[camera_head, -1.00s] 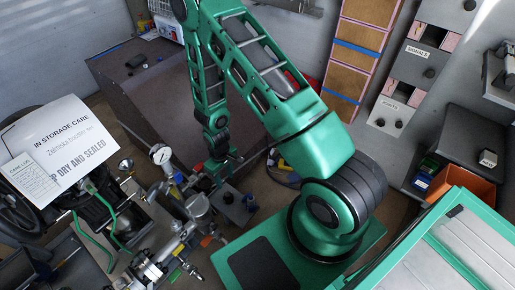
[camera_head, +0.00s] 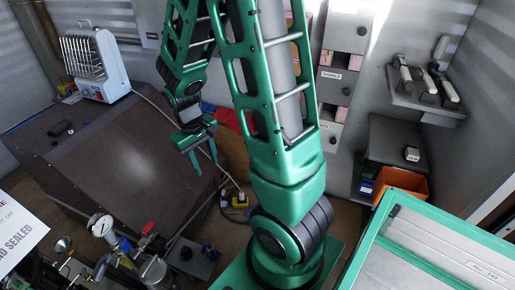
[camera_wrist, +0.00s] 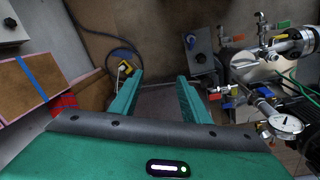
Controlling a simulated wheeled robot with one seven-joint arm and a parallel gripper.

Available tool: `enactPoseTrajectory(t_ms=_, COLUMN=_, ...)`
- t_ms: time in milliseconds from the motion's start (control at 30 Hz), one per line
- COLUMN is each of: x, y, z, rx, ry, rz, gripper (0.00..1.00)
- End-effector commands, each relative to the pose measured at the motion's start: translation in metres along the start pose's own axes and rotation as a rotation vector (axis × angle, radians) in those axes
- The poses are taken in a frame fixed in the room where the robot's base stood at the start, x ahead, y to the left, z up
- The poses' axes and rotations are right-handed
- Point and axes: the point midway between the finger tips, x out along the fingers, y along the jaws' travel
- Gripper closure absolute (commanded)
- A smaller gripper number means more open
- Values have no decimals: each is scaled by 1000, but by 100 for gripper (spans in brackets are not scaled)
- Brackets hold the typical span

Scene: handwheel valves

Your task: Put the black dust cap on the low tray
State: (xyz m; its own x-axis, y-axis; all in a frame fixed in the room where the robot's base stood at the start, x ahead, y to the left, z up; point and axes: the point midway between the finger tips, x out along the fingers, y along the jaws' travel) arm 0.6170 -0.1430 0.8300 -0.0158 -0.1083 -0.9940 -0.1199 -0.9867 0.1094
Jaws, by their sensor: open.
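My gripper (camera_head: 205,166) is raised in front of the brown bench with its two green fingers apart. In the wrist view the fingers (camera_wrist: 160,80) are spread with nothing between them. A low dark grey plate or tray (camera_head: 183,268) sits on the floor below, carrying a blue-topped knob and a black round piece (camera_head: 186,253). It also shows in the wrist view (camera_wrist: 203,68), beyond the right finger. I cannot tell whether the black piece is the dust cap, or whether this plate is the low tray.
The brown bench (camera_head: 130,165) has small dark items (camera_head: 62,128) and a white heater (camera_head: 95,62) on it. Pipes with a gauge (camera_head: 101,226) stand at lower left. A yellow connector with black cable (camera_head: 238,200) lies on the floor. An orange bin (camera_head: 400,185) is at right.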

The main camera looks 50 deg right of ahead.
Motion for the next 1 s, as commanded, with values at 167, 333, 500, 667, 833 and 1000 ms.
enactPoseTrajectory(t_ms=167, x=-50, y=30, z=40, rx=116, ry=1, rz=-10, gripper=58)
enactPoseTrajectory(t_ms=333, x=-87, y=51, z=86, rx=223, ry=-7, rz=-31, gripper=58)
enactPoseTrajectory(t_ms=500, x=-114, y=62, z=135, rx=323, ry=-15, rz=-64, gripper=58)
enactPoseTrajectory(t_ms=667, x=-130, y=65, z=172, rx=393, ry=-22, rz=-94, gripper=58)
enactPoseTrajectory(t_ms=833, x=-136, y=70, z=191, rx=430, ry=-29, rz=-114, gripper=58)
enactPoseTrajectory(t_ms=1000, x=-137, y=70, z=195, rx=436, ry=-31, rz=-117, gripper=58)
